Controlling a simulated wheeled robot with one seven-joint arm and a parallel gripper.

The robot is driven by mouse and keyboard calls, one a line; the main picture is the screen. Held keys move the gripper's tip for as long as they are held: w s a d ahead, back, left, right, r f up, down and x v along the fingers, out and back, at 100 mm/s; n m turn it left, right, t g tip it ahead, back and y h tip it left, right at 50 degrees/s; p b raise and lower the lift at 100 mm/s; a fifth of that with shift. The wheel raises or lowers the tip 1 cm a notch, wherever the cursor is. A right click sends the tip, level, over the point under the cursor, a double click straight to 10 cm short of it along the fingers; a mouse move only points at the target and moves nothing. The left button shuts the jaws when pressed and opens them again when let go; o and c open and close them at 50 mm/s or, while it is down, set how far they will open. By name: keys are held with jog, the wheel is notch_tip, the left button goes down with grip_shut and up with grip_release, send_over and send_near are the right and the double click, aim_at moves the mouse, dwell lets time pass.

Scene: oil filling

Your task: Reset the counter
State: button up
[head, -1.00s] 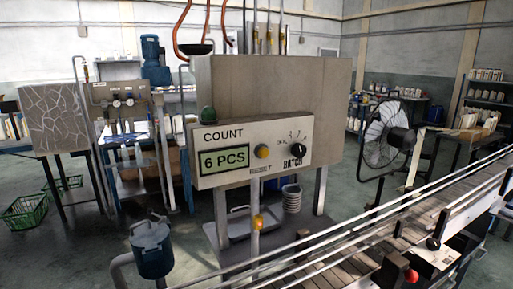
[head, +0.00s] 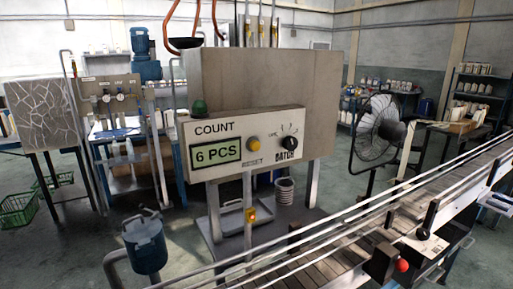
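The counter panel (head: 235,133) is on the front of a grey metal cabinet (head: 290,80). Its green display (head: 216,153) reads 6 PCS under the word COUNT. A round yellow button (head: 253,144) sits right of the display, above a small blurred label. A black rotary knob (head: 289,143) marked BATCH is at the panel's right. A dark green dome (head: 199,108) sits on the panel's top left edge. My gripper is not in view.
A conveyor with rails (head: 360,232) runs across the front right and carries a red knob (head: 401,265). A blue lidded canister (head: 145,243) stands front left. A black fan (head: 380,128) stands at right. Green baskets (head: 18,208) lie on the floor at left.

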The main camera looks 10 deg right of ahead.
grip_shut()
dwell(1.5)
